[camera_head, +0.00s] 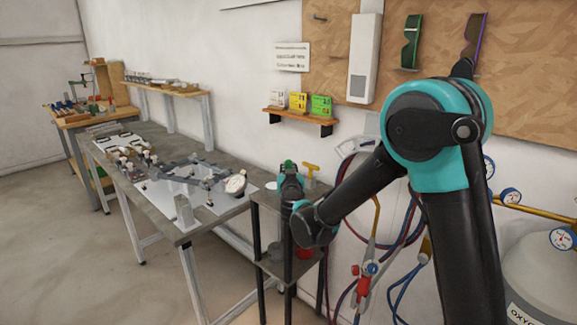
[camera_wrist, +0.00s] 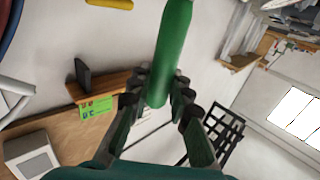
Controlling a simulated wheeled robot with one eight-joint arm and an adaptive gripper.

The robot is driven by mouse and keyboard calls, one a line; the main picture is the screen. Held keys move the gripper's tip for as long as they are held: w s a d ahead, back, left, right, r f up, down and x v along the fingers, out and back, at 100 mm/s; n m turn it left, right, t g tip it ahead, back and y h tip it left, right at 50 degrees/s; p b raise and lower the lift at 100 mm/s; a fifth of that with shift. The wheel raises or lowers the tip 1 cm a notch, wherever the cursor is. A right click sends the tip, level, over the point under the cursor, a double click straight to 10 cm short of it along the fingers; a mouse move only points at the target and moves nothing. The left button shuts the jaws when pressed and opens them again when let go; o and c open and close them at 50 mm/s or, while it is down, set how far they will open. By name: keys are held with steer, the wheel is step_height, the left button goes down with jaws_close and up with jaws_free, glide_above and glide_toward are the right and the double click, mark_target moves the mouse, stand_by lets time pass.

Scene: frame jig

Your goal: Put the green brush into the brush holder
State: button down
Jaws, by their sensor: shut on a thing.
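My gripper (camera_head: 291,184) is above the small dark stand, beside the right end of the long workbench. In the wrist view, its fingers (camera_wrist: 160,88) are closed on the green brush (camera_wrist: 174,40) from both sides. Only a smooth green cylindrical part of the brush shows; it runs out past the fingertips, and its far end is cut off by the picture edge. A small green bit of the brush (camera_head: 288,163) also shows at the gripper in the head view. I cannot make out the brush holder with certainty in either view.
The dark stand (camera_head: 270,200) has a yellow object (camera_head: 311,168) at the back and a red item (camera_head: 304,253) lower down. The workbench (camera_head: 165,222) carries a frame jig and a round dial (camera_head: 235,184). Hoses and a gas cylinder (camera_head: 540,275) stand right.

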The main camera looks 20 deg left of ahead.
steer(key=shift+f, duration=1.65)
stand_by(0.5)
steer(key=c, duration=1.3)
jaws_free()
steer(key=v, duration=1.2)
